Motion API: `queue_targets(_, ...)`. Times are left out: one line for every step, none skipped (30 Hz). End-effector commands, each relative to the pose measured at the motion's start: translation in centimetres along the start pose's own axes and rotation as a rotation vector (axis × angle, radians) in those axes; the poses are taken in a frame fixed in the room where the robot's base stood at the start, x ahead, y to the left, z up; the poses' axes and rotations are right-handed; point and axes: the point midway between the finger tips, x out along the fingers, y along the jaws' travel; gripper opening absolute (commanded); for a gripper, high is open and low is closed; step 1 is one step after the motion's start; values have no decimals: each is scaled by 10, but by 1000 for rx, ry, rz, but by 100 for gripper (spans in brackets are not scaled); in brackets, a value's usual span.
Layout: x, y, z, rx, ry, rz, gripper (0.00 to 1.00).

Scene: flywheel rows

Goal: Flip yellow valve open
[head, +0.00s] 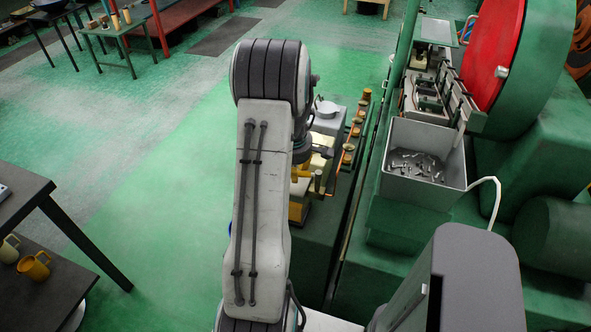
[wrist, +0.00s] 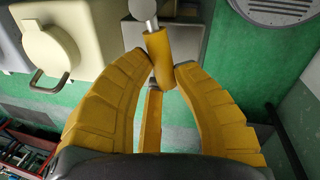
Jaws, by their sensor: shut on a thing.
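The yellow valve handle (wrist: 157,52) is a short yellow cylinder at the top middle of the wrist view. A grey round knob sits at its far end. My gripper (wrist: 162,68) has curved yellow fingers, with their tips closed in on both sides of the handle's near end. A further yellow finger shows below, between them. The gripper is shut on the handle. In the head view my arm hides most of the gripper and valve; only some yellow parts show just right of the arm, and I cannot tell clearly which is which.
A cream housing with a round lid (wrist: 50,55) is at the left of the wrist view. In the head view, a grey bin of metal parts (head: 424,204) stands on the green machine, right of my arm. A red wheel (head: 490,50) is behind. Green floor to the left is clear.

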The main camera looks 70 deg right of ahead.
Motion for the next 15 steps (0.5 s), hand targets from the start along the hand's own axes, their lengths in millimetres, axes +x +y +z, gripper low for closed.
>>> queue_targets(2, -3, 0, 1, 0, -9, 0)
queue_targets(2, -3, 0, 2, 0, -9, 0)
queue_targets(4, -3, 0, 5, 0, -10, 0)
queue_targets(5, -3, 0, 10, 0, -10, 0)
queue_targets(6, -2, 0, 16, 0, -9, 0)
queue_targets(7, -2, 0, 27, 0, -8, 0)
queue_targets(8, -1, 0, 37, 0, -8, 0)
queue_targets(9, -1, 1, 46, 0, -8, 0)
queue_targets(9, 0, 1, 58, 0, -9, 0)
queue_targets(9, 0, 1, 67, 0, -9, 0)
queue_targets(9, 1, 1, 75, 0, -8, 0)
queue_targets(8, 2, 1, 85, 0, -9, 0)
queue_targets(8, 2, 1, 92, 0, -11, 0)
queue_targets(8, 2, 2, 98, -1, -11, 0)
queue_targets(7, 2, 2, 104, -1, -12, 0)
